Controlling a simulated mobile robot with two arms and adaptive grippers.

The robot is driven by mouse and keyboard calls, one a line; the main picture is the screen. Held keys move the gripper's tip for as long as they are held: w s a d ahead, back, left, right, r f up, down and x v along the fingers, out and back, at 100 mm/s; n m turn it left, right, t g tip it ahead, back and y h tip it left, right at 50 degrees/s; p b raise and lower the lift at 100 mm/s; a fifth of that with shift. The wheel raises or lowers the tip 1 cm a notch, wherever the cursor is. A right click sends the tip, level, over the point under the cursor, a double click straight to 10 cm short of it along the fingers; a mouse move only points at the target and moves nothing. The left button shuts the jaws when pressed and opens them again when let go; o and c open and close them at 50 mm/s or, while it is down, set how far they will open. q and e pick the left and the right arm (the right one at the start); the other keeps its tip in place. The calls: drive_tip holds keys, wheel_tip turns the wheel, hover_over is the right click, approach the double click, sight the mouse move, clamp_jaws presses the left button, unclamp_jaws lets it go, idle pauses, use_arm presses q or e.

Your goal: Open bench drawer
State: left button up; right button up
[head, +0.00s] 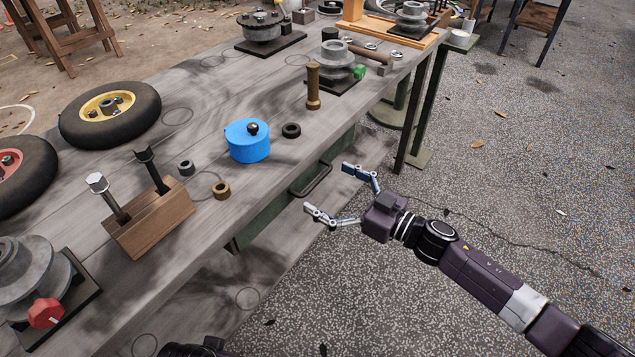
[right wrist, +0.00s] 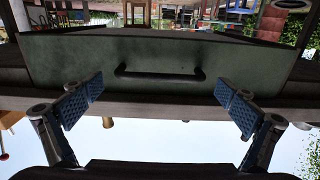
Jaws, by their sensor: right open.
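The green bench drawer (head: 268,220) sits under the front edge of the wooden bench (head: 215,170), with its front face close to that edge. Its dark bar handle (head: 312,180) sticks out from the front. My right gripper (head: 327,188) is open and empty just in front of the handle, its two fingers spread. In the right wrist view, which is upside down, the drawer front (right wrist: 215,85) fills the middle. The black handle (right wrist: 160,74) lies between the open fingers (right wrist: 158,108), apart from both. My left gripper is not clearly seen.
On the bench top are a blue round container (head: 247,142), a wooden block with two bolts (head: 150,222), wheels (head: 110,113) and a wooden-handled tool (head: 313,88). A green bench leg (head: 428,108) stands beyond my right gripper. The speckled floor on the right is open.

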use_arm(q)
drive_tip(key=shift+r, duration=0.75)
use_arm(e)
drive_tip(key=shift+x, duration=1.45)
